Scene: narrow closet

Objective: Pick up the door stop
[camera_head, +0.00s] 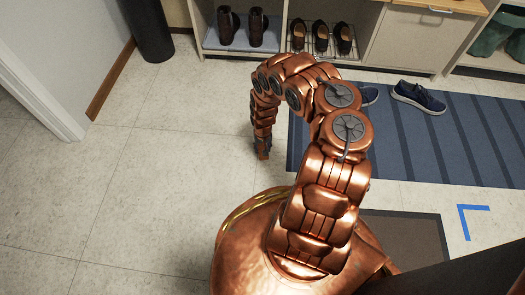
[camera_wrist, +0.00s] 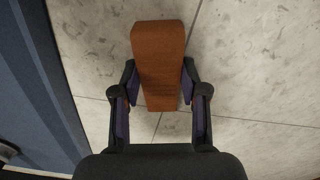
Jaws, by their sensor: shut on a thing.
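The door stop (camera_wrist: 158,60) is an orange-brown wooden wedge in the middle of the wrist view. My gripper (camera_wrist: 160,92) is shut on it, with one finger against each long side. In the head view my arm reaches forward and bends down, and the gripper end (camera_head: 263,150) is low near the tiled floor, just left of the striped rug. A small brown bit of the door stop shows there at the tip. I cannot tell whether the door stop touches the floor.
A blue striped rug (camera_head: 420,140) lies to the right, with dark blue sneakers (camera_head: 418,98) on it. A shoe bench with brown boots (camera_head: 257,28) and shoes (camera_head: 321,37) stands at the back. A dark cylinder (camera_head: 150,30) stands at the back left. The tiled floor (camera_head: 150,190) at left is clear.

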